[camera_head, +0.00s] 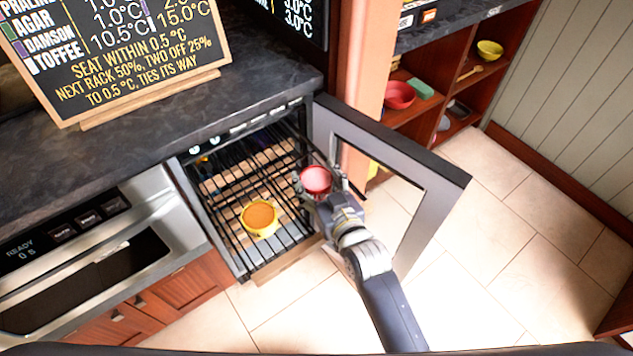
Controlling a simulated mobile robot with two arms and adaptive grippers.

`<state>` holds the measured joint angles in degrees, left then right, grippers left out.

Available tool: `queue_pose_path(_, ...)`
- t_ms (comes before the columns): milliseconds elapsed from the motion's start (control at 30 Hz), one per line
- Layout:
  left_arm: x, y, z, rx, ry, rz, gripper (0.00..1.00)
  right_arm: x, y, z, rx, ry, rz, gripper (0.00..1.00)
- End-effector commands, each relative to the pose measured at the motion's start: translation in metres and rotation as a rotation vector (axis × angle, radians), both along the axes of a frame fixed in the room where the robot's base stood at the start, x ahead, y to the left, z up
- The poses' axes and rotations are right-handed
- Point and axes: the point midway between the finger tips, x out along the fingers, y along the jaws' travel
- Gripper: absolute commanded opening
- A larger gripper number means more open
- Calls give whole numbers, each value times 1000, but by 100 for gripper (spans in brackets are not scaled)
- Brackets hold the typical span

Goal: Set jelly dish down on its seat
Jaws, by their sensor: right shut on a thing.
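My right gripper (322,187) is shut on a small red round dish (316,179). It holds the dish at the right side of the open cabinet's mouth, near the inner face of the door. I cannot tell whether the dish touches anything below. A yellow dish with orange contents (259,217) sits inside the cabinet on a dark wire rack (232,231). Wooden slatted blocks (240,175) show in rows behind and under the wires. My left gripper is not in view.
The cabinet's glass door (440,185) stands open to the right, close beside my right arm. A chalkboard (120,50) stands on the dark counter (235,100). A steel drawer appliance (110,255) is at left. Shelves at upper right hold a red bowl (398,95) and yellow bowl (489,50).

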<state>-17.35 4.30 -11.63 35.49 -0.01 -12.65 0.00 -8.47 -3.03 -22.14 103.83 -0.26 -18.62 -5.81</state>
Motion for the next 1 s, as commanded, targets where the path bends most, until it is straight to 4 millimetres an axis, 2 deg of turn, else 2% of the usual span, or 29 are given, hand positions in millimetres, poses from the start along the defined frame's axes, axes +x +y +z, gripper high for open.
queue_pose_path(100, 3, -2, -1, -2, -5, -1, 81, 0, 0, -8, 2, -5, -1, 29)
queue_pose_path(467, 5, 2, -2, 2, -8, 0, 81, 0, 0, -11, 2, -4, 0, 29)
queue_pose_path(500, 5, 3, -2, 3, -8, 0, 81, 0, 0, -11, 1, -2, 0, 70)
queue_pose_path(567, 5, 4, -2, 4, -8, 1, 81, 0, 0, -11, 0, -1, 0, 81)
queue_pose_path(1000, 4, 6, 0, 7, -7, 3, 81, -2, -1, -8, 1, -1, 0, 81)
